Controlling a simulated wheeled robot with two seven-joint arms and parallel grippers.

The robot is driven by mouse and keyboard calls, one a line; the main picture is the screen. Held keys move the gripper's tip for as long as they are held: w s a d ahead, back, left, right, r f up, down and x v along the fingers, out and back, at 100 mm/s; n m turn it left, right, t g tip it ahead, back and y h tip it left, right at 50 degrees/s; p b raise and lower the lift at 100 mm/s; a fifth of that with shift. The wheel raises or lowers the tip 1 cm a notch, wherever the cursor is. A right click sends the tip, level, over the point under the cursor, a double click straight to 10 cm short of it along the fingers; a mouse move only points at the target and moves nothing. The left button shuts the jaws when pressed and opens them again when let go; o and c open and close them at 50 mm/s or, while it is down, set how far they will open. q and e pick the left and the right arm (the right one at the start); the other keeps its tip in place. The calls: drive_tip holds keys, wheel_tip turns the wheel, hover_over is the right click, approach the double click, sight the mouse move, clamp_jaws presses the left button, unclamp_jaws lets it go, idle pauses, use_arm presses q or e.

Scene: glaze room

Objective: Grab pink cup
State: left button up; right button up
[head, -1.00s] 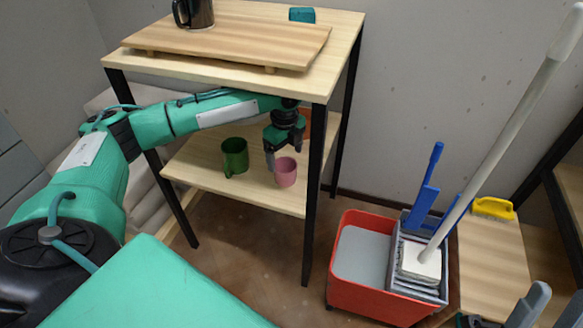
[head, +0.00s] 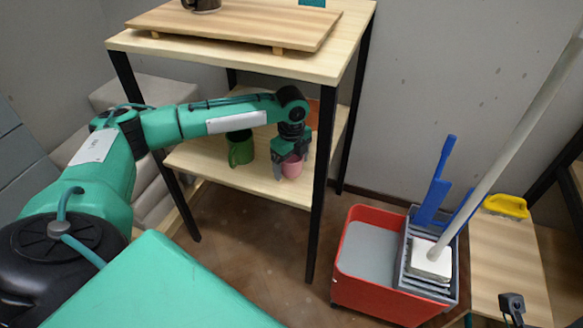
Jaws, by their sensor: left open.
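The pink cup (head: 292,167) stands on the lower shelf (head: 255,181) of the wooden rack, near its front right post. My left gripper (head: 289,160) reaches in over this shelf from the left and points down. Its jaws are open, with fingers at the cup's sides and covering part of its upper edge. I cannot tell whether the fingers touch it.
A green mug (head: 240,148) stands on the same shelf, left of the pink cup. Black posts and the upper shelf (head: 225,56) frame the space. A red mop bucket (head: 348,262) stands on the floor to the right. A yellow brush (head: 506,206) lies on a bench.

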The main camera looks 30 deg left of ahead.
use_arm(q)
drive_tip(key=c, duration=1.1)
drive_tip(key=shift+r, duration=0.1)
drive_tip(key=shift+c, duration=0.2)
